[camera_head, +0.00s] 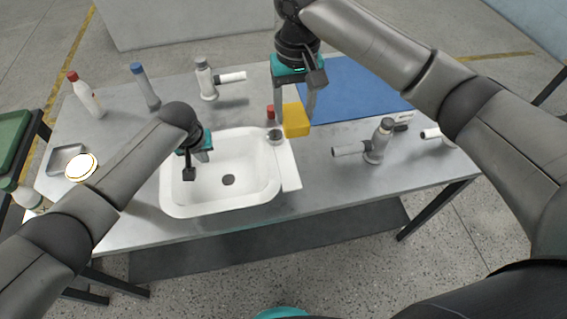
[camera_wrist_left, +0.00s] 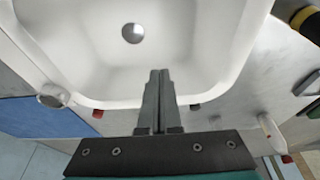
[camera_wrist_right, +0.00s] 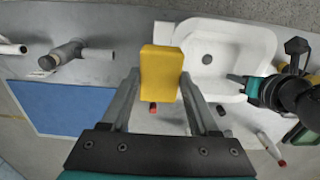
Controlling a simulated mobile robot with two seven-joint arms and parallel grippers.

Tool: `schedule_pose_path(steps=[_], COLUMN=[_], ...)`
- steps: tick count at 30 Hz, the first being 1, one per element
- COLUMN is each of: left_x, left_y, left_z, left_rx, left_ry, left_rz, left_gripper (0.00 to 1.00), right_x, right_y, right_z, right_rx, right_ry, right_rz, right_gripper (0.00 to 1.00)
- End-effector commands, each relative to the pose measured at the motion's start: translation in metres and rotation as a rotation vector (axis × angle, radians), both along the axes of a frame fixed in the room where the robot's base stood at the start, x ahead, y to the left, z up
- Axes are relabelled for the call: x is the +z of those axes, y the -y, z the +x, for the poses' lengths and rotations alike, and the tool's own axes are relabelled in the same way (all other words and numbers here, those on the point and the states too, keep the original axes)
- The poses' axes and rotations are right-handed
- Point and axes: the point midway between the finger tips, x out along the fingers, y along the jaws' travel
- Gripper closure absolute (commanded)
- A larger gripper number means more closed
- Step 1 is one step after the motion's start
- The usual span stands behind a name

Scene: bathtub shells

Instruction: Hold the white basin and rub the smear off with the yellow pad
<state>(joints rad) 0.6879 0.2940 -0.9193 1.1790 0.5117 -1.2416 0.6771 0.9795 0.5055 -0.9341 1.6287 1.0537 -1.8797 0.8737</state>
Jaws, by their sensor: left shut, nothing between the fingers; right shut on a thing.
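The white basin (camera_head: 255,165) sits on the metal table with a dark drain in its floor; it also shows in the left wrist view (camera_wrist_left: 80,50) and the right wrist view (camera_wrist_right: 250,48). I cannot make out a smear on it. My left gripper (camera_head: 193,168) is shut and empty at the basin's back left; its closed fingertips (camera_wrist_left: 160,78) overlap the basin wall in the left wrist view, and contact is unclear. My right gripper (camera_head: 294,114) is shut on the yellow pad (camera_head: 297,122), held above the table by the basin's back right corner. The pad also shows in the right wrist view (camera_wrist_right: 161,72).
A blue mat (camera_head: 345,88) lies at the back right. Grey faucet-like fittings (camera_head: 377,145) stand right of the basin, and another (camera_head: 207,80) stands behind it. Bottles (camera_head: 87,97) and a metal tray (camera_head: 66,158) are at the left. The front right tabletop is clear.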

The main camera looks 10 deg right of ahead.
Motion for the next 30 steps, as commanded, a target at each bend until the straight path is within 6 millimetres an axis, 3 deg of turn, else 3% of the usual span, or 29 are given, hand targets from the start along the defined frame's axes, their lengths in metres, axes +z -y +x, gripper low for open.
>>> schedule_pose_path(steps=[3,17,30], left_x=[0.009,0.015,0.081], left_y=[0.000,0.000,0.000], left_z=[0.000,-0.002,-0.022], left_rx=[0.001,-0.001,-0.001], left_ry=[0.000,0.000,0.002], left_rz=[0.000,-0.001,-0.002], left_gripper=[1.00,1.00,1.00], right_x=[0.010,0.011,0.029], right_y=[0.000,0.000,0.000], right_z=[0.000,0.000,0.000], right_rx=[0.000,0.000,0.000], right_ry=[0.000,0.000,0.000], right_rz=[0.000,0.000,0.000], right_gripper=[0.83,0.83,0.83])
